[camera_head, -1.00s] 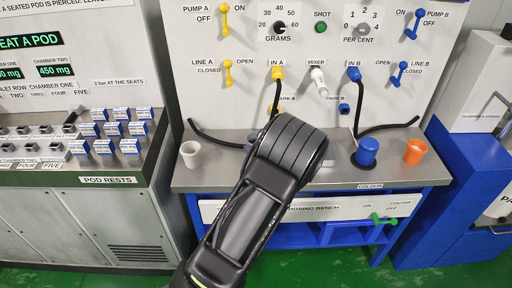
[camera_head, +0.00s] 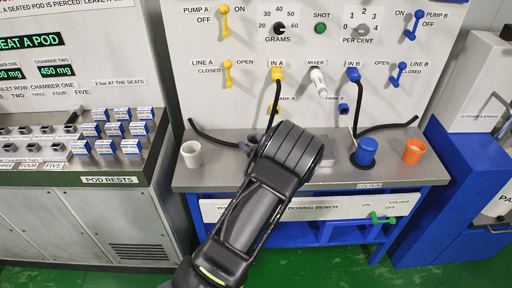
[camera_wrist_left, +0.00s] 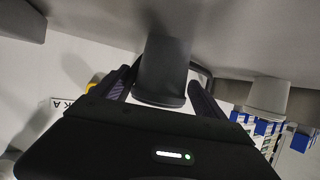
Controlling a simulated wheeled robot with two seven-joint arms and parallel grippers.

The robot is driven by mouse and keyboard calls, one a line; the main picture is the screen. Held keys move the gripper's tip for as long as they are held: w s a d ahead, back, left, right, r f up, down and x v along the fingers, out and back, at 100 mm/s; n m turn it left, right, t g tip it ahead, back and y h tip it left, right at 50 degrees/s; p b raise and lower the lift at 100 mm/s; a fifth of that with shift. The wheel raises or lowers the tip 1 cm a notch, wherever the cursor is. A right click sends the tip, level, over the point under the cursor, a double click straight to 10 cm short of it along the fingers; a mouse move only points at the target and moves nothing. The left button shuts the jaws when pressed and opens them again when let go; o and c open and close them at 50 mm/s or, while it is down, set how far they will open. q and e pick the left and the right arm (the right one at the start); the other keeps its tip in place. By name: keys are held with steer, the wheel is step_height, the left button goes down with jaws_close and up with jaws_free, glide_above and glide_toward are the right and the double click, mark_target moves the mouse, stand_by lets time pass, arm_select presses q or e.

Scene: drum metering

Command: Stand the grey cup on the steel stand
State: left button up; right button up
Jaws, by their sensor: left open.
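My left gripper (camera_head: 254,139) is over the bench, mostly hidden behind my own forearm in the head view. In the left wrist view its two fingers stand apart, one on each side of a dark grey cup (camera_wrist_left: 163,66). The jaws are open, and I cannot tell whether either finger touches the cup. A pale metal block (camera_head: 323,171), possibly the steel stand, shows partly behind my arm below the mixer nozzle. My right gripper is not in view.
A pale cup (camera_head: 191,154) stands left on the steel-topped bench (camera_head: 215,178); it also shows in the wrist view (camera_wrist_left: 268,96). A blue cup-like piece (camera_head: 366,151) and an orange cup (camera_head: 413,151) stand right. Black hoses (camera_head: 388,126) run along the back panel.

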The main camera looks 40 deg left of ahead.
arm_select(q)
steer(key=shift+c, duration=0.5)
steer(key=c, duration=1.5)
step_height(320, 180, up, 10)
